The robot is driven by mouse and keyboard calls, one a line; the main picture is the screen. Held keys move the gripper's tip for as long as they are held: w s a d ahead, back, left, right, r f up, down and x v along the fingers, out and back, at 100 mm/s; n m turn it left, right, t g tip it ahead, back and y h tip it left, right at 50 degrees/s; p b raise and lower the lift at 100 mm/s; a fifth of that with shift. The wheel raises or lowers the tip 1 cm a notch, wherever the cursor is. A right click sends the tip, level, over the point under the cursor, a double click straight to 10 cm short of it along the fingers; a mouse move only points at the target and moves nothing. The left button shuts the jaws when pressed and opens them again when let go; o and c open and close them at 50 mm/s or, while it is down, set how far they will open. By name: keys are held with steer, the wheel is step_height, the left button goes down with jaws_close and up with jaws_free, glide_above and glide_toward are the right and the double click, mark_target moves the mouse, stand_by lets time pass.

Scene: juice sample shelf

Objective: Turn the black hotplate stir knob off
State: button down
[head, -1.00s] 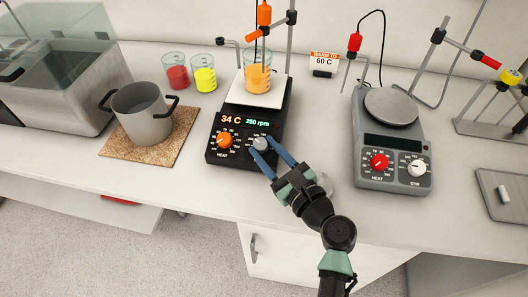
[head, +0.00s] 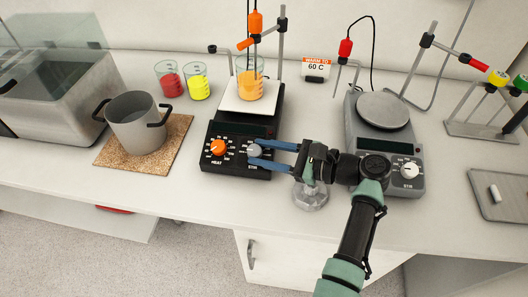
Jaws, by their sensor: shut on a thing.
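The black hotplate (head: 219,177) stands mid-bench with its front panel facing me. Its grey stir knob (head: 253,151) is at the right of the panel, beside the orange heat knob (head: 218,147). Its display (head: 238,130) is dark. My gripper (head: 256,153) reaches in from the right, its blue fingers shut on the stir knob; the fingers partly cover the knob and its scale. A beaker of orange liquid (head: 250,85) sits on the hotplate's white top.
A grey hotplate (head: 404,187) stands to the right, partly behind my arm. A clear glass item (head: 311,195) stands under my gripper. A pot (head: 138,122) on a cork mat (head: 115,157), red (head: 170,82) and yellow (head: 197,84) beakers are left. A "60 C" sign (head: 316,68) stands behind.

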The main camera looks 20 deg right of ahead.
stand_by(0.4)
steer(key=shift+c, duration=2.2)
jaws_free()
steer(key=v, duration=1.3)
steer(key=shift+a+b, duration=0.1)
steer(key=shift+b, duration=0.25)
